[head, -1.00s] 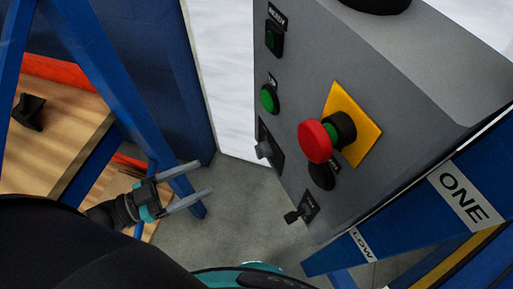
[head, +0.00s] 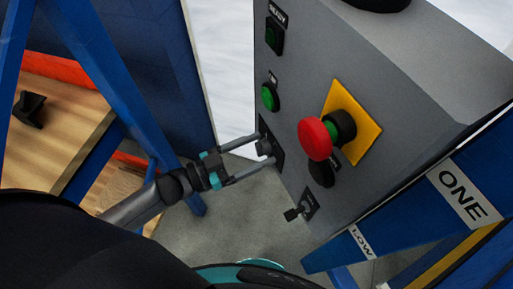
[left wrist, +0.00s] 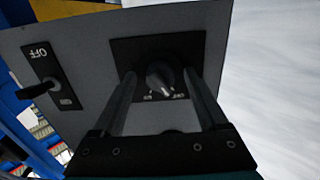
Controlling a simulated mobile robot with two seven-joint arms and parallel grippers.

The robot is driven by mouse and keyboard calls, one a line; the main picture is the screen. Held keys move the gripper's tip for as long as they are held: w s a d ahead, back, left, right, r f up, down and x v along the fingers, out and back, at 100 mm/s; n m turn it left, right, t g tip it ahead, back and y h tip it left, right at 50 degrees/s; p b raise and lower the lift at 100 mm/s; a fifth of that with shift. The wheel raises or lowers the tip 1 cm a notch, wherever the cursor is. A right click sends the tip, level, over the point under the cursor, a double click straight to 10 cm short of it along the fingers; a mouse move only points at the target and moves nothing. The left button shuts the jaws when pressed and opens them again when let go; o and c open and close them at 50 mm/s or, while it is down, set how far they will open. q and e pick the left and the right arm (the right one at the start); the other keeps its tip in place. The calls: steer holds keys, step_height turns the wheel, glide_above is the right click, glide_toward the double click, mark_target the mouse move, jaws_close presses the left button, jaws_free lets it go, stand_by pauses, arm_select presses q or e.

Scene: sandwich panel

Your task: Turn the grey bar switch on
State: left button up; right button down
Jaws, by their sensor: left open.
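The grey bar switch (head: 264,147) is a knob on a black plate, low on the left side of the grey panel box. It also shows in the left wrist view (left wrist: 159,80), with a bar across its face and small labels below it. My left gripper (head: 267,150) is open, its two fingers reaching to the black plate on either side of the knob. In the left wrist view the fingertips (left wrist: 160,73) flank the knob; whether they touch it I cannot tell. My right gripper is not in view.
A toggle lever (head: 297,212) sits below; its plate reads OFF in the left wrist view (left wrist: 42,88). A red mushroom button (head: 314,139) on a yellow plate (head: 364,126) stands out to the right. A green button (head: 269,97) is above. Blue frame posts (head: 125,80) stand left.

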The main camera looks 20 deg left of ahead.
arm_select(q)
steer(key=shift+w+d, duration=0.1)
steer(key=shift+c, duration=0.3)
jaws_close()
stand_by(0.4)
